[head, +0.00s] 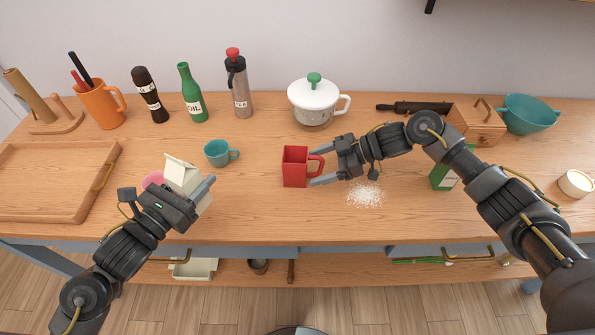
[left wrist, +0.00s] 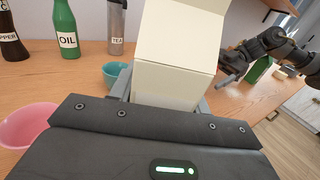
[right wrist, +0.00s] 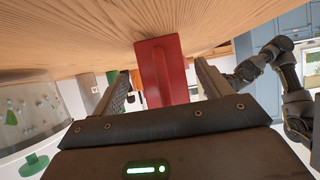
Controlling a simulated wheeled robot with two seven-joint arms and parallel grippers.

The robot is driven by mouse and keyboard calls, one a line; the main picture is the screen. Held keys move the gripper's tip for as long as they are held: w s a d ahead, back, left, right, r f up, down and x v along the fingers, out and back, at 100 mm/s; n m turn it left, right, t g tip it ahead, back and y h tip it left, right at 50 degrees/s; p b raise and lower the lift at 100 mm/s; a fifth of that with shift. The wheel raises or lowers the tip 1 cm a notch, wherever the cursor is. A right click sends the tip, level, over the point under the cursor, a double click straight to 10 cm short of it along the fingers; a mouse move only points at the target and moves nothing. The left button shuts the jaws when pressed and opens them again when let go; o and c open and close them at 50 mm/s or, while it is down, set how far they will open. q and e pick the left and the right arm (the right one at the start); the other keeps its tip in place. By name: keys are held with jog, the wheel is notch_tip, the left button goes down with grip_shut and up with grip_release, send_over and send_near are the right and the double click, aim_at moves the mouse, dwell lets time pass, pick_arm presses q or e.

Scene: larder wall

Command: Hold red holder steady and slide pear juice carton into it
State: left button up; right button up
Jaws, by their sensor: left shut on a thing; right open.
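The red holder (head: 295,168) is a square open-topped box with a side handle, standing on the counter in the middle. My right gripper (head: 314,170) is open at its right side, with the handle between its fingers. In the right wrist view the red holder (right wrist: 162,70) shows between the spread fingers, with gaps on both sides. My left gripper (head: 196,184) is shut on a cream carton (head: 181,172), left of the holder and apart from it. The carton (left wrist: 175,75) fills the middle of the left wrist view. No pear label shows on its visible faces.
A teal cup (head: 217,153) stands between carton and holder, further back. A pink bowl (head: 152,180) is partly hidden behind my left gripper. White grains (head: 364,196) lie right of the holder. A green carton (head: 441,178) stands by my right arm. The counter front of the holder is clear.

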jog(key=shift+b+x, duration=0.3)
jog(key=shift+x, duration=1.45)
jog(key=shift+c, duration=0.5)
